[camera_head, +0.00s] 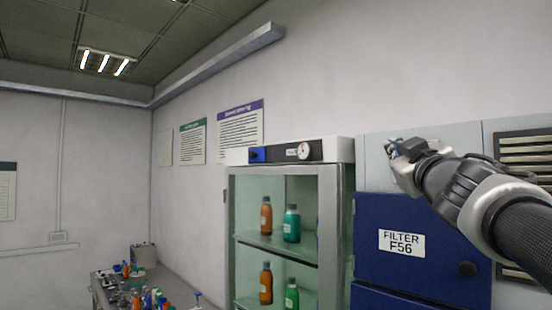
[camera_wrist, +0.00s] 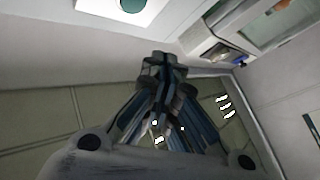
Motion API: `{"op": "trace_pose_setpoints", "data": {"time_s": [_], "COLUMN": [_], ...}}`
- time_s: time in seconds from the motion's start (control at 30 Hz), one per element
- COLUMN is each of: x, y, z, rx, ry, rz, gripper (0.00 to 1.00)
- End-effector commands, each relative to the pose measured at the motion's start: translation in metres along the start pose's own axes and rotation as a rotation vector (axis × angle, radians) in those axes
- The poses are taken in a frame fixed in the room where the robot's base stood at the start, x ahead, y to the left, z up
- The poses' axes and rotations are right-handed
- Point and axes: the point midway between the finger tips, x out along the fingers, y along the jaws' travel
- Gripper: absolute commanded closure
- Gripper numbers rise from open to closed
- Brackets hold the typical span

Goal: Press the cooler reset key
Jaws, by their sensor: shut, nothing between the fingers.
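The cooler (camera_head: 330,200) is a glass-fronted cabinet with bottles on its shelves, in the middle of the head view. Its white and black top panel (camera_head: 335,150) carries a blue block (camera_head: 257,155) at the left, a small label (camera_head: 292,152) and a round white gauge (camera_head: 304,151). I cannot tell which part is the reset key. My gripper (camera_head: 391,150) is shut and empty, to the right of the panel and apart from the gauge. In the wrist view its closed fingers (camera_wrist: 163,65) point up the picture; a cabinet corner with a small blue part (camera_wrist: 240,62) shows at upper right.
A blue cabinet labelled FILTER F56 (camera_head: 425,270) stands right of the cooler, below my arm. A vented grille (camera_head: 525,150) is at far right. A bench (camera_head: 175,292) with small bottles is at lower left. A white plate with a dark green disc (camera_wrist: 130,5) tops the wrist view.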

Motion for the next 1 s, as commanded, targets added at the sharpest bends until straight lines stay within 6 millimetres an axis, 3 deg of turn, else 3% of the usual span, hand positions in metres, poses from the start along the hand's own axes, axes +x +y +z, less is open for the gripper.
{"op": "trace_pose_setpoints", "data": {"time_s": [0.4,1.0], "x": [0.034,0.037], "y": [0.025,0.027], "z": [0.024,0.027], "rx": [0.0,0.0], "ry": [-0.001,0.0], "rz": [0.0,0.0], "gripper": [1.0,1.0]}}
